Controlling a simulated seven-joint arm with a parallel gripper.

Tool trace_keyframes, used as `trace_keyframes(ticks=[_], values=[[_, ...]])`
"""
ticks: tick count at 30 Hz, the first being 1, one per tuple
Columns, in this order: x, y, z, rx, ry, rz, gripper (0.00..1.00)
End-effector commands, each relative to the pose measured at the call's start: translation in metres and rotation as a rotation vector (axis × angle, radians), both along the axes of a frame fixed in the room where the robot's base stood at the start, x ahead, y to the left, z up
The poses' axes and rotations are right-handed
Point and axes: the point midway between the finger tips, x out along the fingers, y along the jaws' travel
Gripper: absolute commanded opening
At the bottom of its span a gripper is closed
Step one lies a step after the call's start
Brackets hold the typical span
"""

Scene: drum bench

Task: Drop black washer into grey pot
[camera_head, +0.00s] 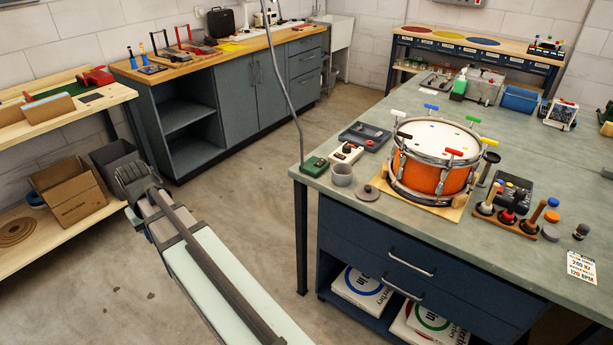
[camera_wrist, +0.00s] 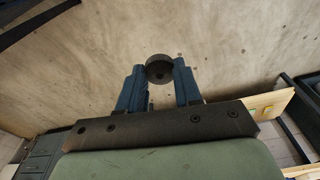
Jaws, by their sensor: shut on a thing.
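The black washer (camera_wrist: 157,74) is a thick dark ring held between the two blue fingers of my gripper (camera_wrist: 158,66) in the wrist view. Bare floor lies below it. In the head view my gripper (camera_head: 131,176) is off to the left, above the floor and well apart from the bench; the washer cannot be made out there. The grey pot (camera_head: 342,179) is a small open cup standing upright at the left edge of the grey-green bench top (camera_head: 470,250). A grey lid-like disc with a knob (camera_head: 367,193) lies just right of it.
An orange drum (camera_head: 420,172) on a wooden base stands right of the pot. A white device (camera_head: 346,152) and a green box with an upright cable (camera_head: 314,166) stand close behind and left of the pot. Open floor (camera_head: 245,215) separates my gripper from the bench.

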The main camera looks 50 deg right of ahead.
Motion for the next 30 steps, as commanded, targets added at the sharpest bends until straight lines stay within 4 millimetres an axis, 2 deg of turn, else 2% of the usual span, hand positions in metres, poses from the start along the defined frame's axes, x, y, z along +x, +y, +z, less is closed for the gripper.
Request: trace_keyframes(ticks=[1,3,17,30], values=[[-0.002,-0.016,0.001,0.000,0.000,-0.026,0.06],[-0.005,-0.036,0.002,0.000,0.000,-0.059,0.06],[-0.037,-0.165,0.014,0.000,0.000,-0.273,0.06],[-0.086,-0.286,0.029,0.000,0.000,-0.478,0.06]])
